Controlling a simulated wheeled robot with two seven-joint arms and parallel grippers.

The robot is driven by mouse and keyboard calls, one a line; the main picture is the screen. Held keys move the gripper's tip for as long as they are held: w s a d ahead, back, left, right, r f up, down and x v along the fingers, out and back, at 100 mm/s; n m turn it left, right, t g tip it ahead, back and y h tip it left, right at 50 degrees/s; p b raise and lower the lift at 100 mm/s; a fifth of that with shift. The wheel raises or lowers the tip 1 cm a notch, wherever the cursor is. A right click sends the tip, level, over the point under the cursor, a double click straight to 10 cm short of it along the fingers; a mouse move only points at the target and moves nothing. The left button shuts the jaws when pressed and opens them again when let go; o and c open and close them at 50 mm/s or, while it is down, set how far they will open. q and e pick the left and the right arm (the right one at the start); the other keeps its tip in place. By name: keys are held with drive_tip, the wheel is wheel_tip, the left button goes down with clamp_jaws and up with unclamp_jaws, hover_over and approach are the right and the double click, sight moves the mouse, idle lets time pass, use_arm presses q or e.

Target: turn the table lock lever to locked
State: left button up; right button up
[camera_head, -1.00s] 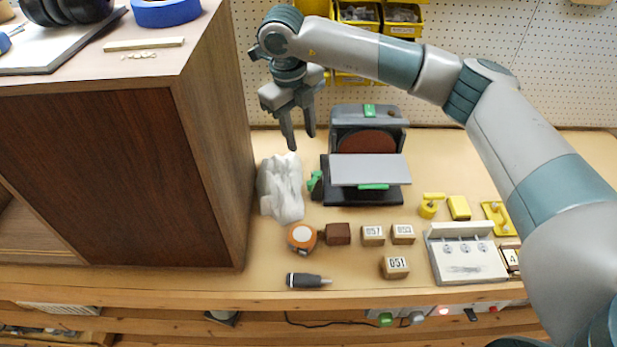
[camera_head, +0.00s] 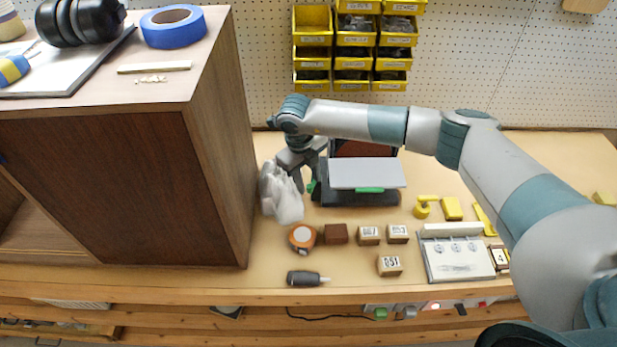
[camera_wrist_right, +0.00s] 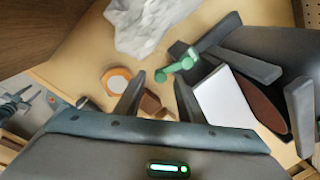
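The green table lock lever (camera_head: 311,187) sticks out from the left side of a dark grey bench sander (camera_head: 360,197) with a light grey table (camera_head: 366,173). In the right wrist view the lever (camera_wrist_right: 188,63) runs from the sander toward the gap between my fingertips, its rounded end just beyond them. My right gripper (camera_head: 296,182) points down beside the sander's left side, partly hiding the machine. In the wrist view its fingers (camera_wrist_right: 158,82) are apart with nothing held between them. I cannot tell whether a finger touches the lever.
A crumpled whitish bag (camera_head: 281,196) lies just left of my right gripper, near the tall brown cabinet (camera_head: 222,150). An orange tape measure (camera_head: 302,237), wooden blocks (camera_head: 368,235) and a dark-handled tool (camera_head: 305,278) lie in front. Yellow bins (camera_head: 354,40) hang behind.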

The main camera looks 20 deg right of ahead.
drive_tip(key=shift+d+f, duration=0.15)
drive_tip(key=shift+f, duration=0.75)
clamp_jaws()
drive_tip(key=shift+f+b, duration=0.1)
drive_tip(key=shift+b, duration=0.2)
drive_tip(key=d+n+b, duration=0.1)
drive_tip(key=n+b, duration=0.1)
drive_tip(key=b, duration=0.1)
drive_tip(key=s+d+n+b, duration=0.1)
drive_tip(key=n+b, duration=0.1)
drive_tip(key=b, duration=0.1)
drive_tip(key=shift+n+t, duration=0.3)
unclamp_jaws()
